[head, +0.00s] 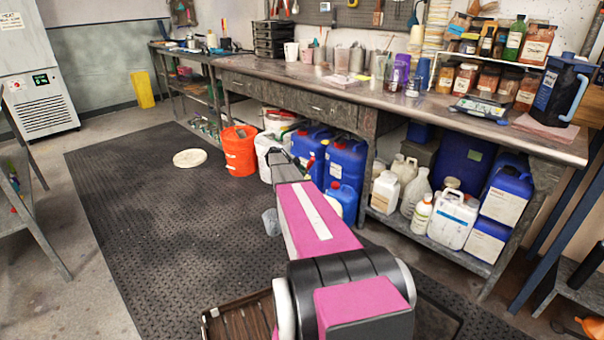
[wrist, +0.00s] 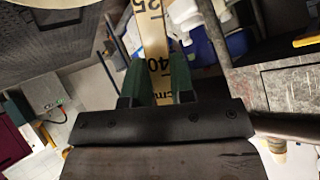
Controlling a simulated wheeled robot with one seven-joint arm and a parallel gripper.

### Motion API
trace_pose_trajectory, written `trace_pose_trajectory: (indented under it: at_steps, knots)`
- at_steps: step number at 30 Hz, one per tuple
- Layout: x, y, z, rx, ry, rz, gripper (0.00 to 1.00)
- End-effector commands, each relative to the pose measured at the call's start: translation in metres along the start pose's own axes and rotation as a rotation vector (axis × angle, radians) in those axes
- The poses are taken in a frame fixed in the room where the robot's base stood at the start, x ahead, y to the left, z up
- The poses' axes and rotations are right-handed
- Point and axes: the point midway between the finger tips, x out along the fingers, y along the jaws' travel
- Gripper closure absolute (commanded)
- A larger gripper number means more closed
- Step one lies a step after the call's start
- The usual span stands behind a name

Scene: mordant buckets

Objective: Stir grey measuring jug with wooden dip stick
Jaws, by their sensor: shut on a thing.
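My gripper (wrist: 160,78) shows in the wrist view with its green finger pads closed on the wooden dip stick (wrist: 153,32). The stick is a pale flat strip with dark printed numbers, running away from the fingers toward the top of the picture. In the head view my arm reaches forward over the mat and the stick cannot be made out. A small grey container (head: 271,222), which looks like the grey measuring jug, stands on the mat just left of my arm, partly hidden by it. Its inside cannot be seen clearly. No jug is clear in the wrist view.
An orange bucket (head: 239,150) and blue canisters (head: 345,163) stand under the long workbench (head: 400,100). A round white lid (head: 189,158) lies on the black mat (head: 130,215). The mat's left part is clear. The bench top is crowded with jars and cups.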

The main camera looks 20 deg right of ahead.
Motion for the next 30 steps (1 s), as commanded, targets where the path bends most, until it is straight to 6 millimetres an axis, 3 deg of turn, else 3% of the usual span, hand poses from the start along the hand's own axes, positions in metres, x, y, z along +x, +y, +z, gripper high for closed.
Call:
trace_pose_trajectory:
  at_steps: [7,30]
  knots:
    - [-0.006,-0.002,-0.007,0.0,0.0,-0.001,1.0]
    - [-0.054,-0.024,-0.066,0.001,0.0,-0.001,1.0]
